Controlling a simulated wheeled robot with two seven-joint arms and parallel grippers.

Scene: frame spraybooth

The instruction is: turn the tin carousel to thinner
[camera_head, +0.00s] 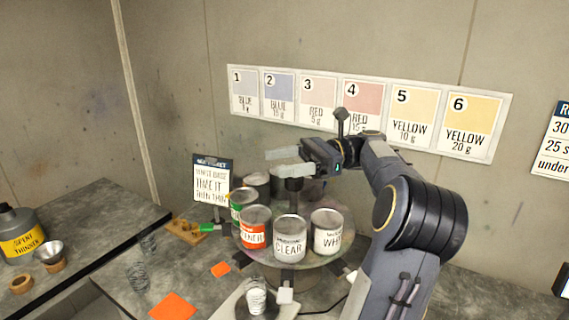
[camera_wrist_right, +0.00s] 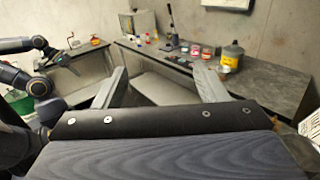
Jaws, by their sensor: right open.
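The tin carousel is a round grey turntable (camera_head: 345,252) on the bench, with several tins around a dark centre post (camera_head: 293,187). The tin reading CLEAR (camera_head: 289,240) is at the front. A red-labelled tin (camera_head: 254,232), its lettering unclear, is left of it, and a white tin reading WH… (camera_head: 328,235) is right. A green-labelled tin (camera_head: 241,203) and a grey tin (camera_head: 258,184) are farther back. I cannot read a thinner label on any tin. My right gripper (camera_head: 271,161) is open above the carousel, by the post top. My left gripper (camera_wrist_right: 68,58) shows small in the right wrist view.
A clear cup (camera_head: 257,297) stands in front of the carousel. An easel sign (camera_head: 212,180) stands behind left. Orange squares (camera_head: 173,307) lie on the bench. A SPENT THINNER can (camera_head: 19,237) is far left. Numbered colour cards (camera_head: 364,105) hang on the wall.

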